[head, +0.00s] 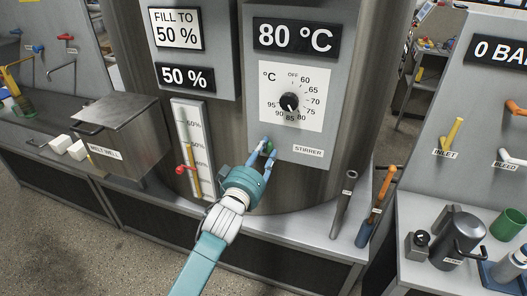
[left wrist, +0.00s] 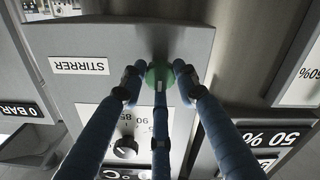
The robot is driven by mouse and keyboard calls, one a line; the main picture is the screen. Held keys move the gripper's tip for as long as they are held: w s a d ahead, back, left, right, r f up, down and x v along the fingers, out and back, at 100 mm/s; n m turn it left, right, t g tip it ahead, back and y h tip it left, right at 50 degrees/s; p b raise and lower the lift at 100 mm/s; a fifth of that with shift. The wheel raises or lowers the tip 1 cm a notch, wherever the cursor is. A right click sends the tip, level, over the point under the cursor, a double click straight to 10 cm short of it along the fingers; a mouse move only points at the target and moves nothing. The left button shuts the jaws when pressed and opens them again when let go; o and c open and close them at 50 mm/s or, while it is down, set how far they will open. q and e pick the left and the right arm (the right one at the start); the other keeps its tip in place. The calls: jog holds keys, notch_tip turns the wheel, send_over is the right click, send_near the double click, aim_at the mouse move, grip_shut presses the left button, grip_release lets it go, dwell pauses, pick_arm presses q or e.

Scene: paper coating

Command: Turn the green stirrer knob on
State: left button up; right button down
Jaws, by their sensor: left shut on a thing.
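The green stirrer knob (head: 268,146) is on the grey panel, left of the STIRRER label (head: 308,150). It also shows in the left wrist view (left wrist: 158,76), with a short white mark on its face. My left gripper (head: 267,150) has its blue fingers closed around the knob. In the left wrist view the fingertips (left wrist: 160,82) touch the knob's edge from several sides. The knob is partly hidden by the fingers in the head view. My right gripper does not show in either view.
A black temperature dial (head: 289,102) sits just above the knob under an 80 °C display (head: 294,36). A level gauge with a red valve (head: 181,169) is to the left. The melt well box (head: 117,135) stands further left.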

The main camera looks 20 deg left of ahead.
pick_arm(q)
jog(key=shift+a+r, duration=0.1)
jog(key=shift+r, duration=0.1)
jog(key=shift+r+m+p, duration=0.2)
jog(key=shift+m+p, duration=0.55)
jog(key=shift+m, duration=2.25)
jog(key=shift+r+m+p, duration=0.15)
jog(key=shift+m+p, duration=0.6)
jog(key=shift+m, duration=2.25)
jog(key=o, duration=1.2)
jog(key=shift+c, duration=0.2)
jog(key=shift+f, duration=0.2)
